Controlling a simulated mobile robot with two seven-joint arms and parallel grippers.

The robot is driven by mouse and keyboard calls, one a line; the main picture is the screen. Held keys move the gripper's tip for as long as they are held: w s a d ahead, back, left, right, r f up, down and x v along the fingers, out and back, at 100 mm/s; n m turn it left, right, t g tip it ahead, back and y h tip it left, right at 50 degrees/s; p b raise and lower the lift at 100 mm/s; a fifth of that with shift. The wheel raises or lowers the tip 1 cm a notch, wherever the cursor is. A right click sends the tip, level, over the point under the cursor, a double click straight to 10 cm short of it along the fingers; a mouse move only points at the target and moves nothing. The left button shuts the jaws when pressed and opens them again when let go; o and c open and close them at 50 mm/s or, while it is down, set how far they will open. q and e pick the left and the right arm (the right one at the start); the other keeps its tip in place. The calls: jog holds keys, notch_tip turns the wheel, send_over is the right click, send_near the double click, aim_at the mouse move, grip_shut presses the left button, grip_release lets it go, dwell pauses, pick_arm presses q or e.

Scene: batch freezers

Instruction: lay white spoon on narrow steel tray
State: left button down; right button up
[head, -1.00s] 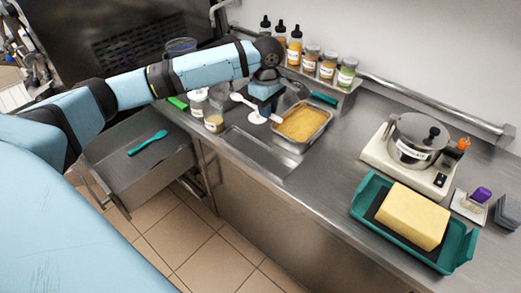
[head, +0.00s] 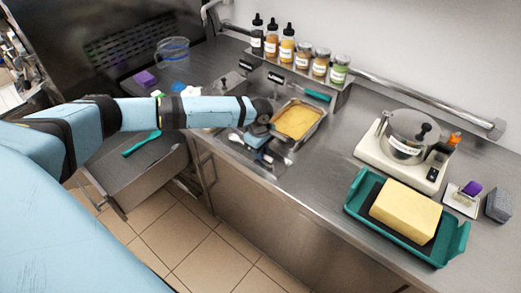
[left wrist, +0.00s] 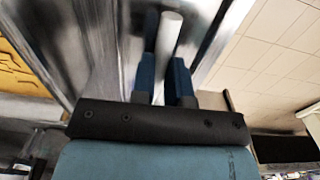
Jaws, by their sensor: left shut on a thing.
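My left gripper (head: 260,148) is low over the narrow steel tray (head: 273,168) near the counter's front edge. It is shut on the white spoon (head: 235,138), whose bowl end shows left of the gripper in the head view. In the left wrist view, the pale spoon handle (left wrist: 170,32) stands between the two blue fingers (left wrist: 163,82). My gripper hides part of the tray and the spoon's middle. I cannot tell whether the spoon touches the tray. My right gripper is not in view.
A steel pan of yellow food (head: 299,122) stands just behind the narrow tray. Bottles and jars (head: 303,55) line a rack at the back. A teal tray with a yellow block (head: 405,208) is at right. An open drawer (head: 145,180) holds a green utensil (head: 142,143).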

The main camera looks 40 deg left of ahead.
pick_arm(q)
jog(key=shift+f, duration=0.15)
jog(key=c, duration=1.1)
grip_release()
notch_tip(320, 180, up, 12)
jog(key=shift+a+r+b, duration=0.1)
jog(key=shift+r+b, duration=0.05)
jog(key=shift+b, duration=0.3)
